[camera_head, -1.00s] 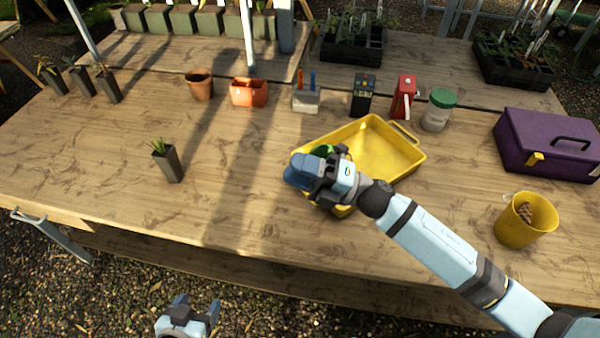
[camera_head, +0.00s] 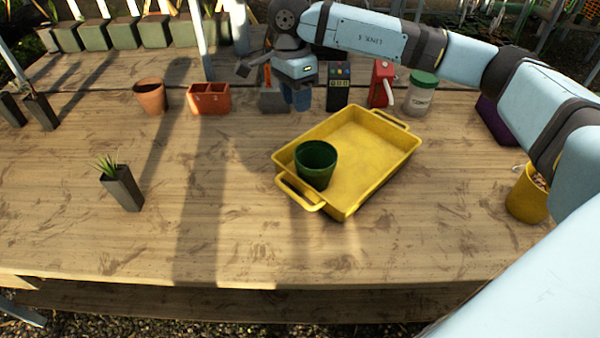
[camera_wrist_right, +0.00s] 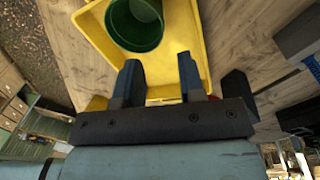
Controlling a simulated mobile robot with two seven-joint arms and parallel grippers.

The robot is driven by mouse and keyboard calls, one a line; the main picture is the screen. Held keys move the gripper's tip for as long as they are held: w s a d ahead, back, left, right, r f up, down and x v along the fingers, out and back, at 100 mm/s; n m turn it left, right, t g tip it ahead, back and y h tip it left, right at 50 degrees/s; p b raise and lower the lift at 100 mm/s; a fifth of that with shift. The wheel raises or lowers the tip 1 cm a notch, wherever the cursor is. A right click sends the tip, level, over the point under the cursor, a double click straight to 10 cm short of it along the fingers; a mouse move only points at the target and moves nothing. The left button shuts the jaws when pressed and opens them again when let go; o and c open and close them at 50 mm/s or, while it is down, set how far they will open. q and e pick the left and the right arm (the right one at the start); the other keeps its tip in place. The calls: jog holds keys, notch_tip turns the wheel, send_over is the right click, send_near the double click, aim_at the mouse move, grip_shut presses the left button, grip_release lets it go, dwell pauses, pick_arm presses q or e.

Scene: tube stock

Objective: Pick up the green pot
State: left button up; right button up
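The green pot (camera_head: 316,164) stands upright in the front left corner of the yellow tray (camera_head: 375,165) on the wooden table. In the right wrist view the pot (camera_wrist_right: 135,24) shows ahead of the fingertips, inside the tray (camera_wrist_right: 187,28), apart from the fingers. My right gripper (camera_head: 297,98) is beyond the tray's back left edge in the head view. In the right wrist view my right gripper (camera_wrist_right: 160,75) has its two fingers apart with nothing between them. My left gripper is out of view.
Behind the tray stand a red bottle (camera_head: 381,84), a dark box with buttons (camera_head: 338,86) and a green-lidded jar (camera_head: 421,95). A terracotta pot (camera_head: 151,96) and an orange planter (camera_head: 209,98) stand left. A potted plant (camera_head: 122,187) stands front left.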

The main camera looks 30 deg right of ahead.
aim_at(305, 143)
jog(key=shift+s+d+f+b, duration=0.1)
jog(key=shift+s+d+f, duration=0.2)
jog(key=shift+f, duration=1.95)
jog(key=shift+s+d+f+b, duration=0.15)
jog(key=shift+s+f, duration=0.2)
jog(key=shift+f, duration=1.85)
jog(key=shift+s+d+f+b, duration=0.1)
jog(key=shift+s+d+f, duration=0.2)
jog(key=shift+f, duration=1.95)
jog(key=shift+a, duration=0.1)
grip_shut()
